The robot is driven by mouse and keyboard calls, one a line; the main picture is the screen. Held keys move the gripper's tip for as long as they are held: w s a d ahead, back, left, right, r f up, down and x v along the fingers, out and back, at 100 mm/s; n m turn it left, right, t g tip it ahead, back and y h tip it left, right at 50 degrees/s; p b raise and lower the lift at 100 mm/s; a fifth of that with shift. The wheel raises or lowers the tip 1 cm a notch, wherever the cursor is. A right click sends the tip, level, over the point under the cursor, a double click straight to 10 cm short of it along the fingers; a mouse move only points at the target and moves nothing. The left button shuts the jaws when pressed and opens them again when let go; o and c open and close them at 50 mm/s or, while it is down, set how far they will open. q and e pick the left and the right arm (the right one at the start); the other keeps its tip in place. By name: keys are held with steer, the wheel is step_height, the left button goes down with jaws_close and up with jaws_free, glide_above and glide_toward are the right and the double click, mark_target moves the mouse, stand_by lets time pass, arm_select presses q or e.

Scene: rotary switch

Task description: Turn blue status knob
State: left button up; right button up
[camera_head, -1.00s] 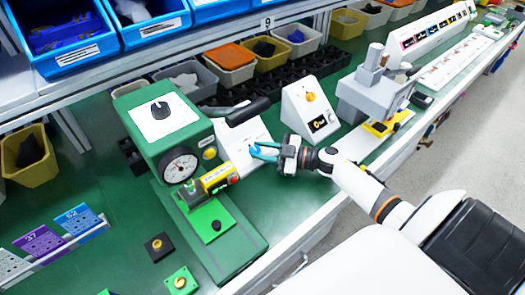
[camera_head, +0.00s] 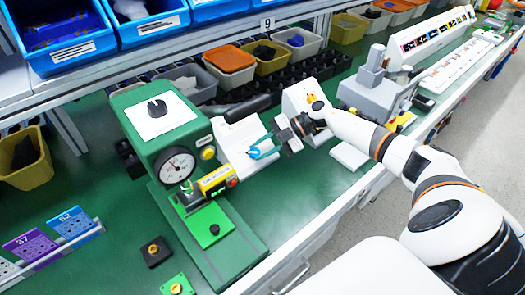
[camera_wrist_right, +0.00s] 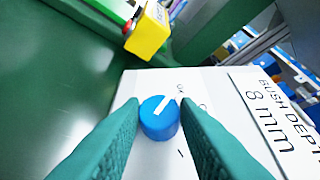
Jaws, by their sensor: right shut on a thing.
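The blue knob (camera_wrist_right: 159,118) sits on a white panel with a white pointer line on its top, seen in the right wrist view. My right gripper (camera_wrist_right: 159,112) has its two teal fingers on either side of the knob, closed on it. In the head view, my right gripper (camera_head: 258,148) reaches the white sloped box (camera_head: 238,134) from the right, and the knob there is mostly hidden by the fingers. The panel (camera_wrist_right: 225,112) carries small marks around the knob. My left gripper is in neither view.
A green press-like machine with a dial gauge (camera_head: 177,165) stands left of the box. A yellow block (camera_wrist_right: 148,31) is close by in the wrist view. A white box with an orange knob (camera_head: 309,98) and a grey machine (camera_head: 378,90) stand to the right. Bins line the back.

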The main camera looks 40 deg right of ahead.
steer(key=shift+n+g, duration=0.4)
steer(key=shift+n, duration=0.1)
steer(key=o, duration=1)
steer(key=v, duration=0.4)
steer(key=b+v, duration=0.1)
steer(key=v, duration=0.3)
steer(key=b+v, duration=0.1)
steer(key=v, duration=0.3)
steer(key=shift+a+r, duration=0.15)
steer(key=shift+r, duration=0.15)
